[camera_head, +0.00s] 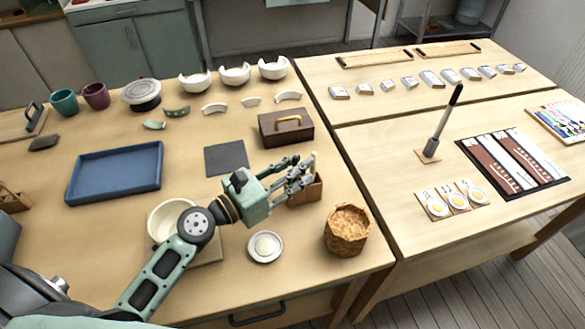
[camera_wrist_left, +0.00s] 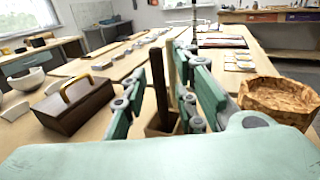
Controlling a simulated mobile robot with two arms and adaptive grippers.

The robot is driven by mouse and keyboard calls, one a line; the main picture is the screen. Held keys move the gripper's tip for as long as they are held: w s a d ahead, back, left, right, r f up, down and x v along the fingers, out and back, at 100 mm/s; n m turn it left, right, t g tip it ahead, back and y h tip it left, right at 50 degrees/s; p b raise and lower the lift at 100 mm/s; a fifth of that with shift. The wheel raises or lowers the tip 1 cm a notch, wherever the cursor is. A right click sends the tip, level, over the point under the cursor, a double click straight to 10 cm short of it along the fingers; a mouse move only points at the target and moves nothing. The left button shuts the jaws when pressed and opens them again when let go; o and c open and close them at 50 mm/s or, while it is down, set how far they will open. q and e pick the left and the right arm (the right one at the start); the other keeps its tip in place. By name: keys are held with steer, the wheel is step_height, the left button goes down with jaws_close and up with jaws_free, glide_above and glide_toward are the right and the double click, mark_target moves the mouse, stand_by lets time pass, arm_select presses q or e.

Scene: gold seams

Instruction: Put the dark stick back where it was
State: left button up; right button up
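A small wooden holder (camera_head: 312,190) stands near the right edge of the left table; it also shows in the left wrist view (camera_wrist_left: 160,128). A small gap shows beside the dark stick, and I see no clear grip. In the head view the fingers hide most of the sticks. My right gripper is not in view.
A brown box with a brass handle (camera_head: 285,128) stands just behind the holder. A crumpled brown basket (camera_head: 347,230) is at its front right, a small round dish (camera_head: 265,247) in front. A blue tray (camera_head: 115,172) lies left. An upright dark-handled tool (camera_head: 443,122) stands on the right table.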

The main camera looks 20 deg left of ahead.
arm_select(q)
steer(key=shift+r, duration=0.25)
steer(key=b+v, duration=0.4)
steer(key=v, duration=0.8)
steer(key=shift+f, duration=0.15)
steer(key=shift+s, duration=0.1)
